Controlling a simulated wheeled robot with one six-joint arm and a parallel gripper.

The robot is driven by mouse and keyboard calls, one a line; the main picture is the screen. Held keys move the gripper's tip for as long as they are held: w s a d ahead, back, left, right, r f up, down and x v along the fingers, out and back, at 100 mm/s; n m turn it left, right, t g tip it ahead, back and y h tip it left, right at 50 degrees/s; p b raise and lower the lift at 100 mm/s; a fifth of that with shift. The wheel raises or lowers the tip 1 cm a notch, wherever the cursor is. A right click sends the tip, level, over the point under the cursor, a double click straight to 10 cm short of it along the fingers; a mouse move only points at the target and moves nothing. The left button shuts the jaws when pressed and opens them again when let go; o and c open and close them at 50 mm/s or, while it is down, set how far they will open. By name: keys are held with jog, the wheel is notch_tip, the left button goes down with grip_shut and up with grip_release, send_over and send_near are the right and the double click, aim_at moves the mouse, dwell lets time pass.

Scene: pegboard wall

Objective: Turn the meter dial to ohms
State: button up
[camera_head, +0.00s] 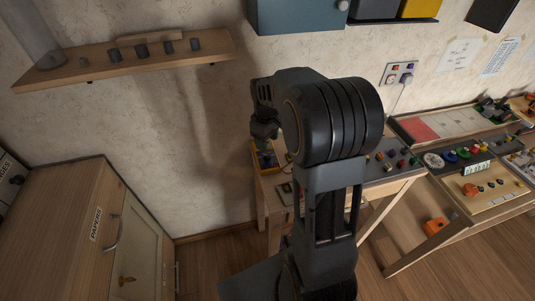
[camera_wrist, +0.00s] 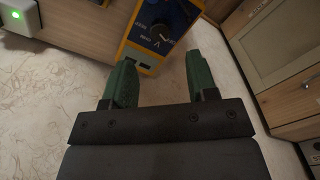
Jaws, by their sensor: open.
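The meter (camera_wrist: 149,42) has a yellow case and a blue face, and shows at the top of the wrist view. Its dark round dial (camera_wrist: 160,32) sits on the face with white markings around it, too small to read surely. My gripper (camera_wrist: 160,58) has two green fingers, spread apart with nothing between them. The fingertips point toward the meter, one on each side of its lower edge, with the dial beyond them. In the head view, the meter (camera_head: 264,157) shows as a small yellow-edged box below my wrist, partly hidden by my arm.
A wooden cabinet (camera_head: 70,215) stands at the left of the head view. A shelf (camera_head: 130,62) with small dark items is on the wall above. Benches with panels and colored knobs (camera_head: 465,155) fill the right. A green-lit switch (camera_wrist: 14,15) is at the wrist view's upper left.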

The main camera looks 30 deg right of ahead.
aim_at(267, 155)
notch_tip(267, 155, down, 7)
jog(key=shift+r, duration=0.15)
jog(key=shift+c, duration=0.3)
jog(key=c, duration=0.9)
